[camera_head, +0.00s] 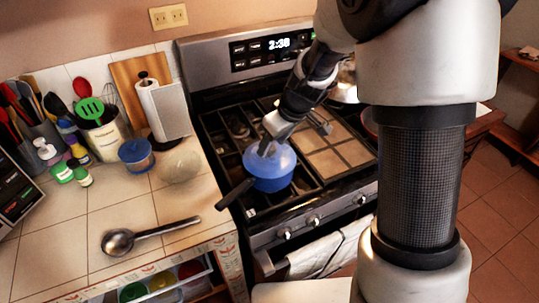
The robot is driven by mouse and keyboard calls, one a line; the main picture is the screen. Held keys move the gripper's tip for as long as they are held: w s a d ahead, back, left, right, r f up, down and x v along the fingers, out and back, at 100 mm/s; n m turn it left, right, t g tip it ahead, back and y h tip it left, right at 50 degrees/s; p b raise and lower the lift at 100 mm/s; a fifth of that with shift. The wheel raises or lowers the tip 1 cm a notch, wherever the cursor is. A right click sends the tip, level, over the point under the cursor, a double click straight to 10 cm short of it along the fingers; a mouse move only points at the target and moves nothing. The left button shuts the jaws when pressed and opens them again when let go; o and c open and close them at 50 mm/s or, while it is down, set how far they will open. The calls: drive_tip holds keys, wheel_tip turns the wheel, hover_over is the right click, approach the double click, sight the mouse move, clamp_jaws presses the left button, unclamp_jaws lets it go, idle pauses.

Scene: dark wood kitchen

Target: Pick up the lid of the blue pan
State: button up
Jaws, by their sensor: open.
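The blue pan (271,184) sits on the left front part of the stove, with its dark handle (235,193) pointing to the lower left. Its lid (283,160) is a pale blue, see-through cover on top of the pan. My gripper (266,148) is open and over the lid, with its fingertips at the lid's top. I cannot tell whether the fingers touch the lid.
A ladle (150,236) lies on the tiled counter to the left. Utensil holders, small jars, a blue-lidded container (136,155) and a paper towel roll (163,108) stand behind it. A tiled griddle area (330,150) is right of the pan. A drawer with coloured items (165,283) is open below.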

drive_tip(key=shift+x, duration=0.8)
clamp_jaws()
